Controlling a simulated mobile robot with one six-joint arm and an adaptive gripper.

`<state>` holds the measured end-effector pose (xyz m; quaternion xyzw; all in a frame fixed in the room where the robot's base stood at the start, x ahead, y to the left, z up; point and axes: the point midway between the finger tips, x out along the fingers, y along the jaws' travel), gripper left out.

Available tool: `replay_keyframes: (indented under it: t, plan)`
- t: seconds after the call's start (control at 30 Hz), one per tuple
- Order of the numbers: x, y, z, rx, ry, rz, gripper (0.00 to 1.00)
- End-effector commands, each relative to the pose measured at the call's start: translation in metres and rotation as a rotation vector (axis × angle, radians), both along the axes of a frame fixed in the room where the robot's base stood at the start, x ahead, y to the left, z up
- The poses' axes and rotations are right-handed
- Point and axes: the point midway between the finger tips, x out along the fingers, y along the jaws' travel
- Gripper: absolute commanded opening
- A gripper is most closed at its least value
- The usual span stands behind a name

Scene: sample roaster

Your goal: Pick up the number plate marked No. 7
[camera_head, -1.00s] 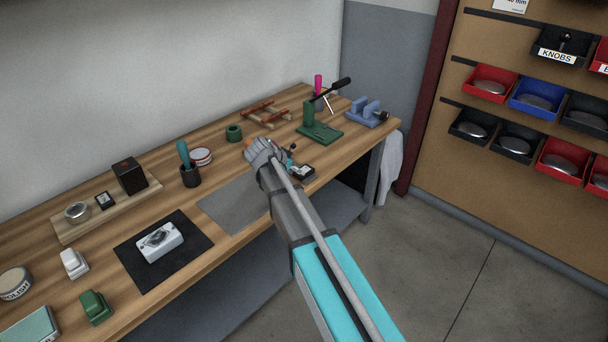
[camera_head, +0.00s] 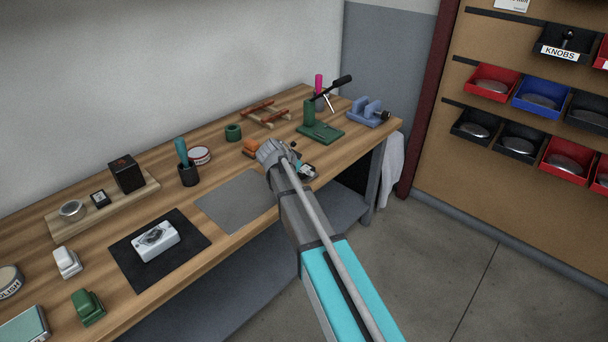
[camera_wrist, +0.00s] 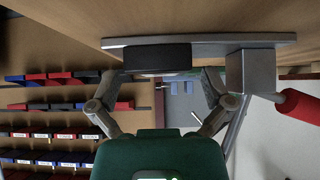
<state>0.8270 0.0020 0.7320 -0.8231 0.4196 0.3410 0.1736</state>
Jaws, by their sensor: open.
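No marking "No. 7" can be read in either view. A small dark piece with a pale face (camera_head: 306,173) lies on the bench just right of my gripper, partly hidden by it; I cannot tell whether it is the number plate. My gripper (camera_head: 268,150) is over the right half of the bench. In the wrist view my gripper (camera_wrist: 158,88) has its fingers wide apart and nothing held between them. A black block (camera_wrist: 157,57) on a flat grey strip (camera_wrist: 205,43) is beyond the fingers, with a silver block and red handle (camera_wrist: 298,105) at right.
A green lever press (camera_head: 320,130) and a blue vise (camera_head: 366,112) stand right of my gripper.

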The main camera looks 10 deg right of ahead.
Motion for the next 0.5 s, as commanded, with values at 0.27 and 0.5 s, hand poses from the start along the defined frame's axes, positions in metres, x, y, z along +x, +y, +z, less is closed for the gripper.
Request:
replay_keyframes:
  t: [0.27, 0.5]
  plan:
    - [0.0, 0.0001, 0.0004, 0.0, 0.0, 0.0, 1.0]
    - [0.0, -0.0005, 0.0003, 0.0, 0.0, -0.001, 1.0]
